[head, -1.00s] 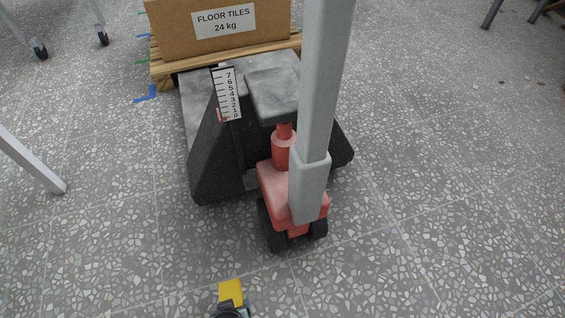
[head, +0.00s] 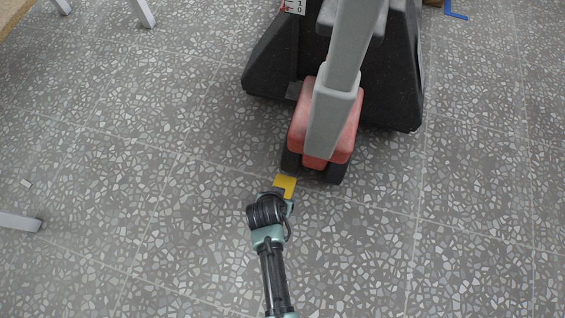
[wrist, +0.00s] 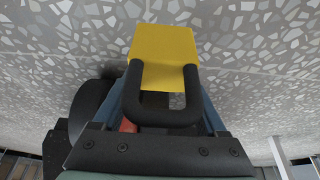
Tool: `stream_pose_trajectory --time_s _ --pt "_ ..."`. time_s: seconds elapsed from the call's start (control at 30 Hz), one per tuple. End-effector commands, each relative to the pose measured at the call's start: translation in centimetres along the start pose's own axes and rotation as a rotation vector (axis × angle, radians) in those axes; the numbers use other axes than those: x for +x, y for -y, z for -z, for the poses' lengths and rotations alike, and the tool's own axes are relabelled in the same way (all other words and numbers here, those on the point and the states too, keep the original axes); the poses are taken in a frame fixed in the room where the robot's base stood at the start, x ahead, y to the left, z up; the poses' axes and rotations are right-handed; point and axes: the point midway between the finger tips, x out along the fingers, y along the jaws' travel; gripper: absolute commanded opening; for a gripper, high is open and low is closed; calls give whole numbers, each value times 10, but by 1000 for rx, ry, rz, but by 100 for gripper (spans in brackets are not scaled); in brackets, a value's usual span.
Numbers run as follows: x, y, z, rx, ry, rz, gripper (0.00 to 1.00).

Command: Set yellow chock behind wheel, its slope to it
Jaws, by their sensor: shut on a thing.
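The yellow chock (head: 286,184) is just below the left black wheel (head: 290,162) of the pallet truck in the head view. My gripper (head: 281,194) is shut on the chock and reaches up from the bottom of the picture. In the wrist view the chock (wrist: 162,48) shows a plain yellow face, with a black U-shaped loop (wrist: 166,122) between the fingers. A dark round wheel (wrist: 90,112) is close on the left there. I cannot tell the slope's direction, or whether the chock touches the wheel or floor.
The truck's red housing (head: 335,125) and grey handle column (head: 335,100) rise above the wheels, beside the right wheel (head: 334,173). A dark fork body (head: 390,75) stands behind. A pale leg (head: 20,222) is at far left. The speckled floor around my arm is clear.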

Motion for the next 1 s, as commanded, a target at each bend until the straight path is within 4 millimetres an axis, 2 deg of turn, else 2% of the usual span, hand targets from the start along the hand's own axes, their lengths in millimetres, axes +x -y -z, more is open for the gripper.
stream_pose_trajectory --time_s 0.03,0.1,0.33,0.53,1.0 --pt "16 0 -5 0 -3 1 0" --pt "25 0 -9 0 -3 1 0" --pt "38 0 -14 0 -3 1 0" --pt "62 0 -24 0 -3 1 0" --pt "67 0 -26 0 -4 1 0"
